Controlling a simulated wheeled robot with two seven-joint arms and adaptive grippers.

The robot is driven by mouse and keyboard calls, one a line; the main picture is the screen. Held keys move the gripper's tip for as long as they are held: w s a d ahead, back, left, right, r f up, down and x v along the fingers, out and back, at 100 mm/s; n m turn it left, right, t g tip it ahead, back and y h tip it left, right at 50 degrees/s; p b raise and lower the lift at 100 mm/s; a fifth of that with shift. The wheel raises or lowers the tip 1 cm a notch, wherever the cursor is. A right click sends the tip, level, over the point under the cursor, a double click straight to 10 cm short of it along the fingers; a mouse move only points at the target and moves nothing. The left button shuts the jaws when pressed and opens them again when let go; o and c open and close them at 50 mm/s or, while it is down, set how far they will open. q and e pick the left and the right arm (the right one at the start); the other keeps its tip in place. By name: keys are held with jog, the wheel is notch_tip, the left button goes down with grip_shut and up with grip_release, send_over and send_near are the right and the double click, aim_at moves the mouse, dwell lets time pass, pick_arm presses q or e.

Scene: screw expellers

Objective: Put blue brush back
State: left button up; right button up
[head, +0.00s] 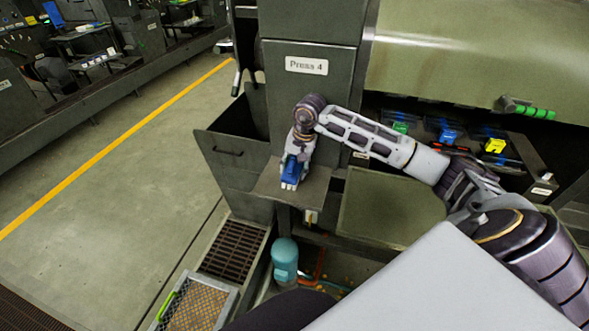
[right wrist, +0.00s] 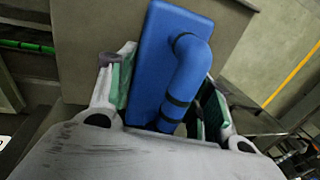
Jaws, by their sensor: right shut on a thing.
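The blue brush (right wrist: 184,62) has a flat blue block and a bent blue handle with dark bands. In the right wrist view it lies between the green-padded fingers of my right gripper (right wrist: 165,95). In the head view my right gripper (head: 291,180) points down over a small grey shelf (head: 310,190) below the Press 4 label, shut on the blue brush (head: 293,168), partly hidden by the fingers. I cannot tell whether the brush touches the shelf. My left gripper is not in view.
An open rack at the right holds bins with green, blue (head: 449,135) and yellow (head: 495,146) items. An open grey bin (head: 232,140) stands left of the shelf. A teal motor (head: 285,260) and a floor grate (head: 234,250) lie below. The floor at left is clear.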

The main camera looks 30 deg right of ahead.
aim_at(301, 168)
jog(key=shift+f, duration=0.6)
jog(key=shift+f, duration=0.15)
jog(key=o, duration=1)
jog(key=shift+r, duration=0.25)
notch_tip(301, 168, up, 12)
jog(key=s+d+b, duration=0.1)
jog(key=b, duration=0.1)
jog(key=shift+s+d+f, duration=0.25)
jog(key=shift+s, duration=0.15)
